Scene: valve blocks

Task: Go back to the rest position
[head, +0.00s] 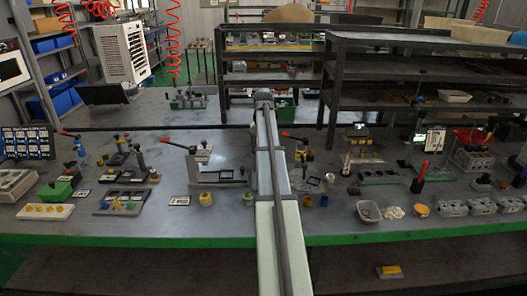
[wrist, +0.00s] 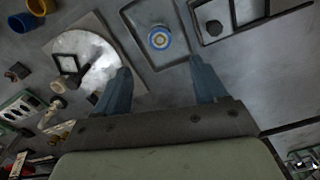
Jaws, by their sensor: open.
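My gripper (wrist: 160,72) shows in the wrist view, with its two blue fingers apart and nothing between them. Past the fingertips is a grey square plate (wrist: 145,58) with a round blue, white and yellow piece (wrist: 159,38) on it. The fingers look apart from this piece. In the head view my arm reaches out over the middle of the workbench (head: 225,217); the gripper cannot be made out there.
The wrist view shows a yellow cup (wrist: 19,70), a blue cup (wrist: 38,7) and a pale round disc (wrist: 88,60) at left. In the head view, red-handled clamps (head: 200,155), valve blocks (head: 483,206) and a white tray (head: 368,211) stand on the bench. Dark shelves (head: 400,95) rise behind.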

